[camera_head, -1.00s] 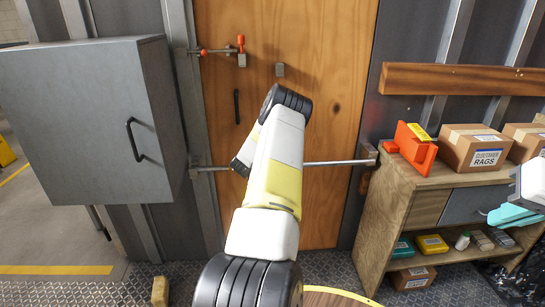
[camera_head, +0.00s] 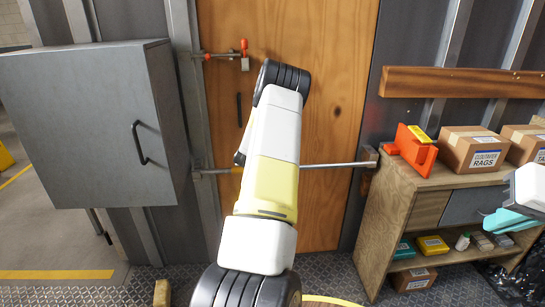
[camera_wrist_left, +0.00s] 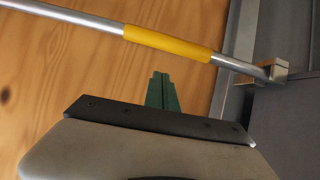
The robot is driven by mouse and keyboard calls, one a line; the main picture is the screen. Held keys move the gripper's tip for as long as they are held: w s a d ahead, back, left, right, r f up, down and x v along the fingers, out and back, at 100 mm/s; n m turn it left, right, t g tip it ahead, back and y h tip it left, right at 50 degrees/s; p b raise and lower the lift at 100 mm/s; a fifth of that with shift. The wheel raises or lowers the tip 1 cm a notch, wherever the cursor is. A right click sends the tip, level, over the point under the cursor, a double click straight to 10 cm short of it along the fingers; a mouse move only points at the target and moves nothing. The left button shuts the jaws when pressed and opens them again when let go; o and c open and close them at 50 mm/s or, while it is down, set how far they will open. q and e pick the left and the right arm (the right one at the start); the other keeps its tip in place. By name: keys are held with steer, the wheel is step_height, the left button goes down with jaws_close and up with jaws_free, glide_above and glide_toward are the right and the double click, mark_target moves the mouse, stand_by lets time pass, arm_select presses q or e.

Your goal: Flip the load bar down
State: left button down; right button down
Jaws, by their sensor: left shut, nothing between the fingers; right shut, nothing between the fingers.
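The load bar (camera_head: 335,165) is a thin silver rod lying roughly level across the lower part of a wooden door (camera_head: 340,60). Its right end meets a metal bracket (camera_head: 369,158). In the left wrist view the bar's yellow sleeve (camera_wrist_left: 168,43) shows near one end, beside a bracket. My left gripper, with green fingers (camera_wrist_left: 162,91), is shut and empty, a little apart from the sleeve in that view. In the head view my left arm hides that gripper and part of the bar. My right gripper (camera_head: 503,222), with teal fingers, is shut and empty at the right edge.
A grey cabinet (camera_head: 90,120) stands left of the door. A red-handled clamp (camera_head: 243,55) is at the door's upper left. A wooden shelf unit (camera_head: 400,215) with boxes and an orange holder (camera_head: 413,148) stands at the right.

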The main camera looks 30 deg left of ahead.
arm_select(q)
steer(key=v, duration=0.5)
steer(key=shift+s+r, duration=0.2)
steer(key=shift+r, duration=0.15)
steer(key=s+d+r+m+h, duration=0.1)
steer(key=s+d+r+h, duration=0.1)
steer(key=s+d+r, duration=0.4)
steer(key=s+d+r+g+h, duration=0.1)
steer(key=d+r, duration=0.6)
steer(key=d, duration=0.3)
steer(key=s+d+r+m+h, duration=0.1)
steer(key=s+d+r+h, duration=0.1)
steer(key=s+d+r, duration=0.4)
steer(key=s+d+r+m+g+h, duration=0.1)
steer(key=s+d+r+m, duration=0.1)
steer(key=s+d, duration=0.7)
steer(key=s+d+r+m+g+h, duration=0.1)
steer(key=s+d+r+m+h, duration=0.1)
steer(key=s+d, duration=0.6)
steer(key=s+r+m, duration=0.1)
steer(key=s, duration=0.2)
steer(key=shift+d+m+g, duration=0.3)
steer(key=shift+d+g, duration=0.1)
steer(key=shift+r, duration=0.1)
